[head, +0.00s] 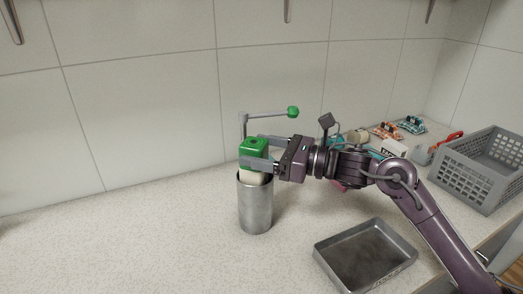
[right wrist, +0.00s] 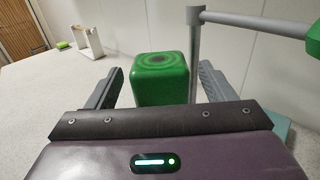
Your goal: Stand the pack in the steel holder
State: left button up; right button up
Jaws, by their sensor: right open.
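The pack (head: 253,148) is a green-topped box with a pale lower part. It stands upright in the mouth of the steel holder (head: 255,207), a tall grey cylinder on the counter; its lower end is hidden inside the holder. My right gripper (head: 255,149) is open, with one finger on each side of the pack's green top. In the right wrist view the green pack (right wrist: 162,78) stands between the two open fingers, with gaps visible on both sides. The holder is not visible in that view. My left gripper is not in view.
A grey post with a side arm and green knob (head: 293,112) stands just behind the holder. A grey metal tray (head: 366,255) lies at front right. A grey crate (head: 478,170) and several small items stand at far right.

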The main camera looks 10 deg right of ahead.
jog(key=shift+d+f, duration=0.1)
jog(key=shift+f, duration=0.05)
jog(key=b+v, duration=0.2)
jog(key=v, duration=0.4)
jog(key=shift+s+d+f+b, duration=0.1)
jog(key=shift+d+b, duration=0.05)
jog(key=shift+b, duration=0.2)
jog(key=shift+s+d+r, duration=0.25)
jog(key=shift+s+d, duration=0.2)
jog(key=shift+d, duration=0.05)
